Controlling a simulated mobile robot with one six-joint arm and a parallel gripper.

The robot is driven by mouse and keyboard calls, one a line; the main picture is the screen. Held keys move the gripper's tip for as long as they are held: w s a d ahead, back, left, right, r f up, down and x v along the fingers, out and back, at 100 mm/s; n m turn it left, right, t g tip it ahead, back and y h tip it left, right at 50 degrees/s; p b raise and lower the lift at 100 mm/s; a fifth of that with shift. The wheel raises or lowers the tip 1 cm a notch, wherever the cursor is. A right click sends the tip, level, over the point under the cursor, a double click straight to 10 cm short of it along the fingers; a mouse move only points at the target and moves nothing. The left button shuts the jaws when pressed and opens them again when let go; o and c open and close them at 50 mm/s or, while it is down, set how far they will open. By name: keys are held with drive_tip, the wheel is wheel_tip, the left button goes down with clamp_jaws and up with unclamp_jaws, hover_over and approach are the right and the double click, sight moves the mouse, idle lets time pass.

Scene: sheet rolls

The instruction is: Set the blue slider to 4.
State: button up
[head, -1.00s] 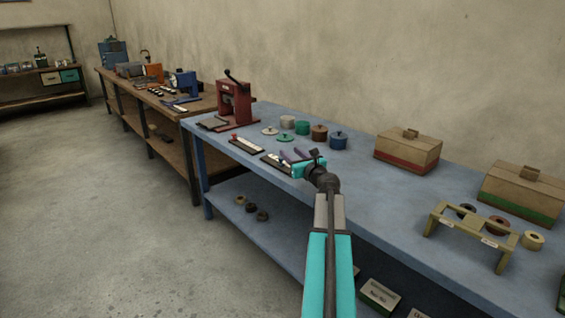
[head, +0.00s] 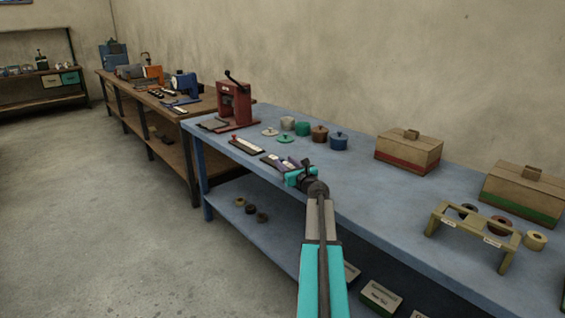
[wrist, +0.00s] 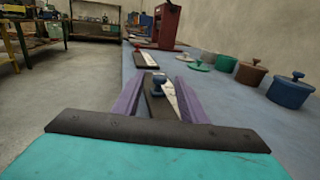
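The blue slider (wrist: 158,79) is a small round-topped knob on a dark rail with a white scale strip (wrist: 168,88), in the wrist view. Its scale marks are too small to read. My gripper (wrist: 164,84) is open, with one purple finger on each side of the rail and the blue knob between them near the tips. I see a gap to each finger; I cannot tell whether the tips reach the knob's depth. In the head view my gripper (head: 283,164) is low over the blue bench's front edge and mostly hides this slider.
A second slider rail (head: 247,146) lies farther along the blue bench (head: 370,182). A red press (head: 235,103) stands beyond it. Several lidded pots, including a blue one (head: 339,141), stand behind. Wooden boxes (head: 408,152) and a small rack (head: 470,228) are at right.

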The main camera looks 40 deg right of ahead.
drive_tip(key=shift+x, duration=1.05)
clamp_jaws()
